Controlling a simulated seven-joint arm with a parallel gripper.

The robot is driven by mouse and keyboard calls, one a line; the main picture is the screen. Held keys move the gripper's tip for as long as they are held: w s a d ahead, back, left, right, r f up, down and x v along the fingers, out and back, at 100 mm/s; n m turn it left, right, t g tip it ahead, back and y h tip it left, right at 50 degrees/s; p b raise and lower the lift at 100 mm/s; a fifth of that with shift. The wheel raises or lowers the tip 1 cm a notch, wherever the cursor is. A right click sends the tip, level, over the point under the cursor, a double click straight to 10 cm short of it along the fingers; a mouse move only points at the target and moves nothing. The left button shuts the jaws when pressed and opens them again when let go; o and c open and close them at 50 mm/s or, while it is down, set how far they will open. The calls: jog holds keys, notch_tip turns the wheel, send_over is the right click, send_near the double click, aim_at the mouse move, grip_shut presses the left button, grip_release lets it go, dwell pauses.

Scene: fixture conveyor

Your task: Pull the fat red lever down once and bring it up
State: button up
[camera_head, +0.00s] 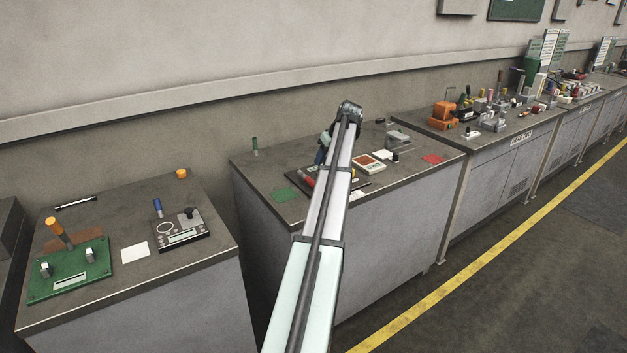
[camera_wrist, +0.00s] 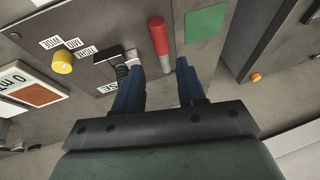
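The fat red lever (camera_wrist: 158,36) shows in the wrist view, just beyond my fingertips and between their lines; I cannot tell whether they touch it. It has a thick red grip on a grey plate. My gripper (camera_wrist: 163,70) is open, its two blue fingers apart with nothing between them. In the head view the red lever (camera_head: 306,180) shows beside my arm on the middle bench, partly hidden. My gripper (camera_head: 321,152) is low over the same fixture there, partly covered by my arm.
A yellow knob (camera_wrist: 63,62), a small black switch (camera_wrist: 107,53) and printed labels lie left of the lever. A green patch (camera_wrist: 205,22) is to its right. The middle bench (camera_head: 275,171) also bears a red-and-white box (camera_head: 368,163). A left bench (camera_head: 110,205) holds other fixtures.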

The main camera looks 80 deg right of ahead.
aim_at(308, 180)
jog(key=x, duration=1.1)
jog(key=shift+f, duration=0.2)
jog(key=shift+c, duration=0.2)
grip_shut()
